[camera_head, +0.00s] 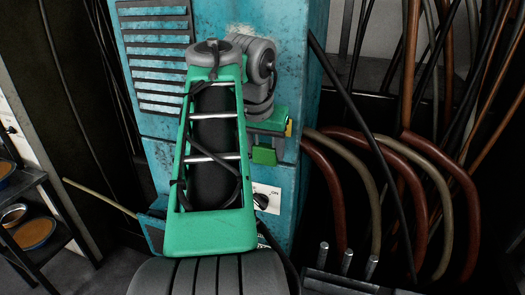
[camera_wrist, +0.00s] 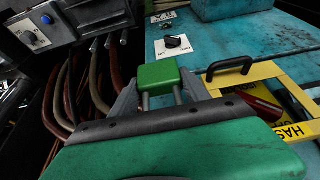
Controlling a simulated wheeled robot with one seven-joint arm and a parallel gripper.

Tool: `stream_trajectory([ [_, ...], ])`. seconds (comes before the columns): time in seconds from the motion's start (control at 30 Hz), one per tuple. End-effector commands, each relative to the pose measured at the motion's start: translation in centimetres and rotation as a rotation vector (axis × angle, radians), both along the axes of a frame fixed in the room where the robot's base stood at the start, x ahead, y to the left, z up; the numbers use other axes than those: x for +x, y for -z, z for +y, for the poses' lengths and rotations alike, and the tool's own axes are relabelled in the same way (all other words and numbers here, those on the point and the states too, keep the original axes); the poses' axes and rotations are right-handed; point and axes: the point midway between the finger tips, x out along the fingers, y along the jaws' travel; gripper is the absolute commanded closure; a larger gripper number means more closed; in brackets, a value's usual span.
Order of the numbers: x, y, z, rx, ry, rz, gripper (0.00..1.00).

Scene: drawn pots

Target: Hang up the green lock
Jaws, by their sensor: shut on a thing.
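The green lock (camera_wrist: 158,74) is a small block with two metal shackle legs. In the wrist view it sits between the grey fingers of my gripper (camera_wrist: 160,88), which is shut on it. In the head view the lock (camera_head: 265,155) shows below my gripper (camera_head: 277,142), in front of the blue cabinet. A yellow frame (camera_wrist: 258,82) with partly visible black lettering and a black handle (camera_wrist: 229,66) is right of the lock in the wrist view, apart from it. Only a sliver of yellow (camera_head: 289,128) shows behind my gripper in the head view.
The worn blue cabinet (camera_head: 150,65) has a rotary switch (camera_head: 262,200), which also shows in the wrist view (camera_wrist: 175,42). Red and tan hoses (camera_head: 440,185) hang at the right. A dark shelf with round dishes (camera_head: 35,233) stands at the left. A red object (camera_wrist: 262,108) lies within the yellow frame.

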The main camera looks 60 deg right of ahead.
Motion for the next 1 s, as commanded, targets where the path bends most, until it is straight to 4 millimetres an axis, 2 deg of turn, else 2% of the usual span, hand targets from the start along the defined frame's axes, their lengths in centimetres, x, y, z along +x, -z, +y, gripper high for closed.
stream_trajectory([
  [0.9,1.0,0.6,-6.4,0.0,-0.001,0.0,1.0],
  [1.0,1.1,1.3,-6.8,0.0,0.0,0.0,1.0],
])
